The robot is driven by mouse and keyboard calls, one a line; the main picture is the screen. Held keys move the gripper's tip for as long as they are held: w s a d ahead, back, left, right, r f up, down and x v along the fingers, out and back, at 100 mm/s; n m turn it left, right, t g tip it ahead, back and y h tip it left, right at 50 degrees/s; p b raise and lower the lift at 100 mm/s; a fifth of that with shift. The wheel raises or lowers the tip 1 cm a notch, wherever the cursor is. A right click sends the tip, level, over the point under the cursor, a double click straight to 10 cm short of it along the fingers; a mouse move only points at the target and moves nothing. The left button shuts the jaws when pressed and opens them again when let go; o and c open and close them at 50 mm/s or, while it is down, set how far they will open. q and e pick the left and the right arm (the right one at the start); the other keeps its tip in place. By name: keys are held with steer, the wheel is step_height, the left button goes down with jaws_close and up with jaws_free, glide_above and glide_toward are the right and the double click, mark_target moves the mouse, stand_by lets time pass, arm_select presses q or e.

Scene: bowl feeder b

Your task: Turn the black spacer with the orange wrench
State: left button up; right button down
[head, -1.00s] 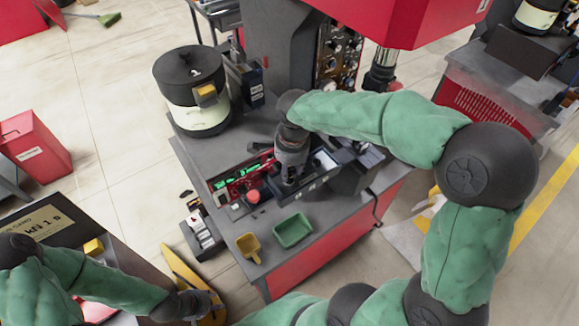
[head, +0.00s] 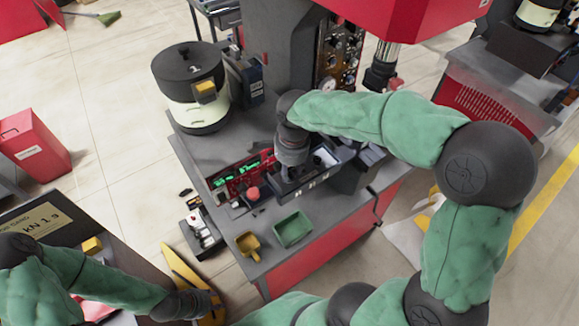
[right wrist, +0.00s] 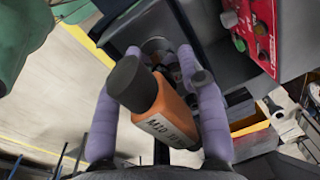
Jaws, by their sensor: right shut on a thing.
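My right gripper (head: 290,170) is over the dark tray (head: 312,188) on the grey bench in the head view. In the right wrist view its two purple fingers (right wrist: 160,60) stand on either side of an orange tool with a dark grey round end and a printed label, which I take for the orange wrench (right wrist: 172,112). The gripper is shut on it. The far end of the tool is hidden. Dark round parts sit beyond the fingertips, but I cannot tell which is the black spacer. My left gripper (head: 195,304) is at the lower left, away from the bench; its fingers are unclear.
A red panel with green displays (head: 240,176) and a red button (head: 253,193) sit left of the tray. A green tray (head: 293,230) and a yellow scoop (head: 249,243) lie at the bench front. A lidded bowl feeder (head: 190,85) stands at the back left.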

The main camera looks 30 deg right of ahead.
stand_by(0.3)
steer(key=shift+m+b, duration=0.35)
steer(key=shift+m, duration=0.75)
steer(key=shift+n, duration=0.6)
steer(key=shift+r, duration=0.1)
steer(key=shift+r+p, duration=1.75)
steer(key=shift+r, duration=0.7)
